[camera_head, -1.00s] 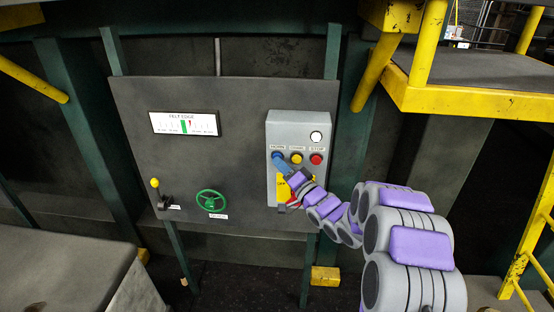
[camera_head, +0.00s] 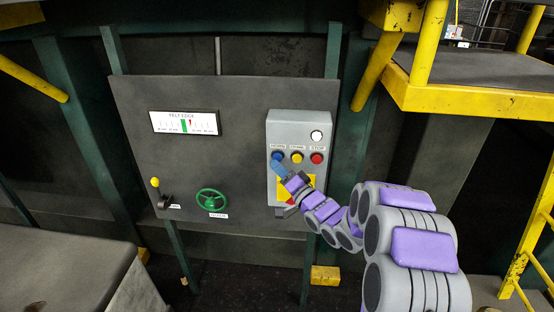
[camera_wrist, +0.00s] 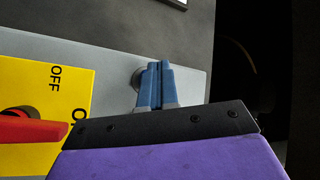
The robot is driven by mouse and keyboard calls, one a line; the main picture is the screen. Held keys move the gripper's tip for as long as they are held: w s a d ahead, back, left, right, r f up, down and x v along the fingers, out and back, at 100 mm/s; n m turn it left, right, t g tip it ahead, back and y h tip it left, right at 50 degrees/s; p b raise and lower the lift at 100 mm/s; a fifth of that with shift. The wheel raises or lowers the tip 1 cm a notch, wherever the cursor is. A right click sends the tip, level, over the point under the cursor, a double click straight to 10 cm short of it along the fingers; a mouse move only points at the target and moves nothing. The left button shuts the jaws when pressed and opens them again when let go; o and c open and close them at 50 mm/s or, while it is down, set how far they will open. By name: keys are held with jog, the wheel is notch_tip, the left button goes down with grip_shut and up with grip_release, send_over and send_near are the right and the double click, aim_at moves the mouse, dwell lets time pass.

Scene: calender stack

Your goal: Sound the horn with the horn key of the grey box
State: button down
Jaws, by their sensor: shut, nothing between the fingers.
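The grey box (camera_head: 313,130) is fixed on the dark panel. Its horn key is the round blue button (camera_head: 278,156) at the left of a row, under a label that appears to read HORN. My gripper (camera_head: 279,166) has blue fingers, shut and empty, with the tips at or just below the blue button. Contact cannot be told. In the wrist view the shut fingers (camera_wrist: 155,82) point at the box face (camera_wrist: 118,65), and a round grey collar (camera_wrist: 136,78) shows partly behind them; no blue button face can be made out there.
Yellow (camera_head: 296,158) and red (camera_head: 316,158) buttons sit right of the horn key, with a white one (camera_head: 316,136) above. A yellow plate marked OFF (camera_wrist: 62,90) with a red handle (camera_wrist: 30,130) is close to my gripper. A green handwheel (camera_head: 211,200) and lever (camera_head: 157,190) are further left.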

jog(key=s, duration=0.5)
dwell(0.4)
dwell(0.3)
